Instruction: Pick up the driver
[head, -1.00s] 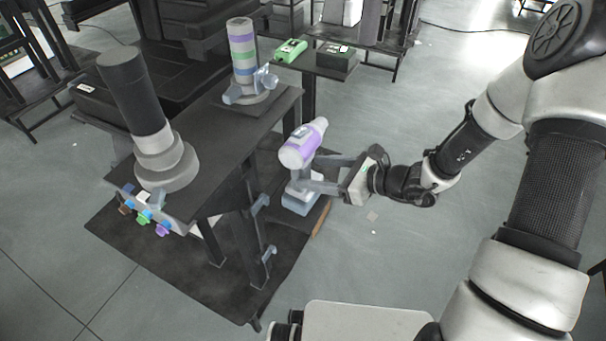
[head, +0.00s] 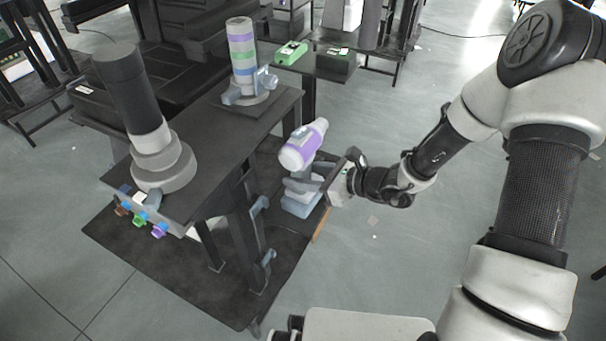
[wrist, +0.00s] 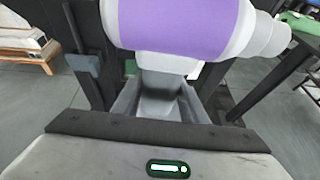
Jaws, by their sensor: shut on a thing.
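The driver (head: 301,147) has a white and purple body over a grey grip and a pale blue-grey base. It stands upright at the right side of the dark table, by a low shelf. My gripper (head: 303,182) reaches it from the right, with its fingers around the grip below the purple body. In the wrist view the driver's purple body (wrist: 185,22) fills the top, and my gripper (wrist: 158,100) is shut on the grey grip. The driver's base is hidden in the wrist view.
The dark table (head: 205,150) holds a black and grey cylinder (head: 140,110) and a banded column (head: 242,55). Coloured clips (head: 140,218) hang at its front edge. A green device (head: 291,52) lies on a farther table. Open floor lies to the right.

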